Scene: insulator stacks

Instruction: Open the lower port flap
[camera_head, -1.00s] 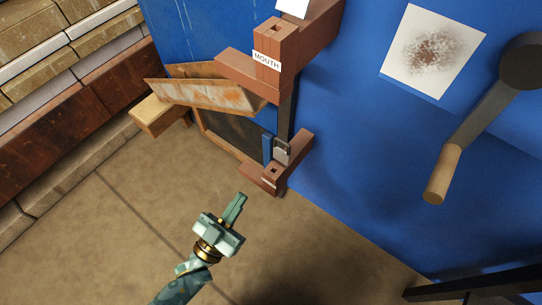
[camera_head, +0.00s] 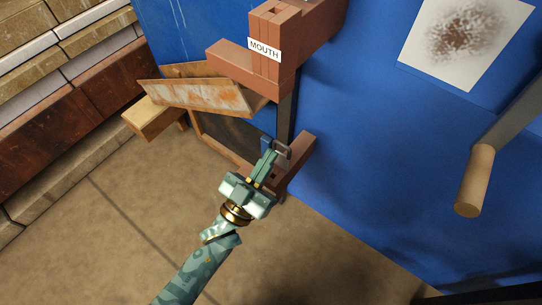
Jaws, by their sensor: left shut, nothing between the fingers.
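A rust-streaked pale panel (camera_head: 197,97), which looks like the port flap, sticks out at a tilt over a dark opening (camera_head: 228,134) with a wooden frame. Below the brown block labelled MOUTH (camera_head: 272,75), a small grey metal piece (camera_head: 284,149) and a blue piece (camera_head: 266,143) sit near a lower brown block (camera_head: 300,155). My left gripper (camera_head: 270,153) is shut and empty. Its fingertips overlap the blue and grey pieces and partly hide them; I cannot tell whether they touch. My right gripper is not in view.
A blue wall (camera_head: 370,160) fills the right side, with a speckled white sheet (camera_head: 465,40) and a wooden-ended handle (camera_head: 475,180) jutting out. A wooden block (camera_head: 152,117) stands left of the opening. The brown floor (camera_head: 110,245) is clear at lower left.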

